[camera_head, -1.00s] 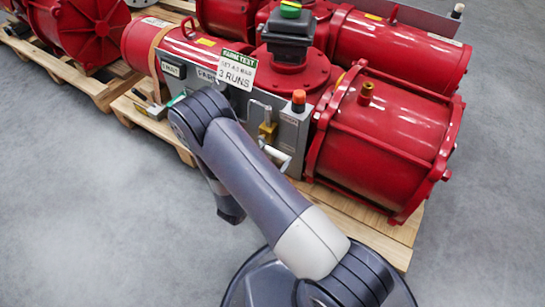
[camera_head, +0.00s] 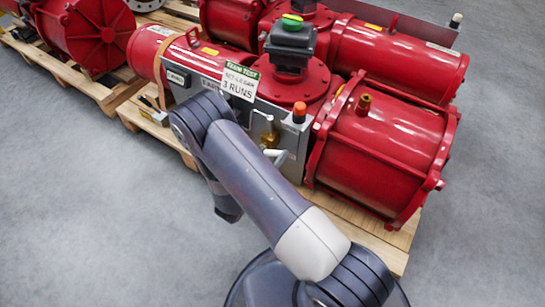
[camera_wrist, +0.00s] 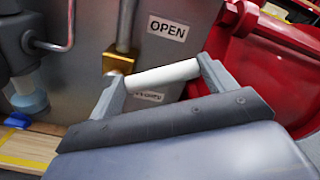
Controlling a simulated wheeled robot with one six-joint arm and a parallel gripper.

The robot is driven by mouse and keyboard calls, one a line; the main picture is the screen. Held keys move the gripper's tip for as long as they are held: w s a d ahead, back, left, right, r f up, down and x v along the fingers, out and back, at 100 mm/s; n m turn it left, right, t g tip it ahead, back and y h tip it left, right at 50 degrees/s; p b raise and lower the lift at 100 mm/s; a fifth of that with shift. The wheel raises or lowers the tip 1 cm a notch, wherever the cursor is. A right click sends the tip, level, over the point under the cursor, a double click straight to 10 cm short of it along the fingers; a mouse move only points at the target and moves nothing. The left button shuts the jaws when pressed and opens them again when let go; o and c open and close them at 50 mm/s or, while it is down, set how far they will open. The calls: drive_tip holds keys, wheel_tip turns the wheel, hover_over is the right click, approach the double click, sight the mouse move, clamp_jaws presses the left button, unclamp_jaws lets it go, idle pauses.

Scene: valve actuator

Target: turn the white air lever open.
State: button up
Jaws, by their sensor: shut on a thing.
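The white air lever (camera_wrist: 162,76) lies between the two fingertips of my gripper (camera_wrist: 163,78) in the wrist view. It runs nearly level there, its right end slightly higher. My gripper is shut on it. The lever sits just beside a brass valve body (camera_wrist: 121,60) on a grey panel. An OPEN label (camera_wrist: 167,29) is above the lever; a second label (camera_wrist: 150,95) below it is partly covered and hard to read. In the head view the lever (camera_head: 275,156) shows small beside my arm, below the brass valve (camera_head: 270,134); my fingers are hidden there.
The panel (camera_head: 258,128) is mounted on a red actuator with a large cylinder (camera_head: 382,140) close to the right. A metal tube (camera_wrist: 60,30) bends at the wrist view's upper left. Grey floor (camera_head: 90,220) is open at left.

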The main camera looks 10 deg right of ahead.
drive_tip(key=r+n, duration=0.1)
drive_tip(key=w+a+n+p, duration=0.1)
drive_tip(key=shift+r+n, duration=0.35)
drive_tip(key=shift+n, duration=0.05)
drive_tip(key=shift+w+a+r+n+p, duration=0.2)
drive_tip(key=shift+w+a+n+p, duration=0.3)
drive_tip(key=shift+n, duration=0.8)
drive_tip(key=shift+w+a+r+n+p, duration=0.15)
drive_tip(key=shift+w+a+n+p, duration=0.35)
drive_tip(key=shift+n, duration=0.8)
drive_tip(key=shift+w+a+r+n+p, duration=0.2)
drive_tip(key=shift+w+a+n+p, duration=0.3)
drive_tip(key=shift+n, duration=0.8)
drive_tip(key=shift+a, duration=0.15)
drive_tip(key=o, duration=1.4)
drive_tip(key=shift+c, duration=0.2)
drive_tip(key=p+v, duration=0.1)
drive_tip(key=v, duration=0.9)
drive_tip(key=shift+s+a, duration=0.25)
drive_tip(key=shift+a, duration=0.05)
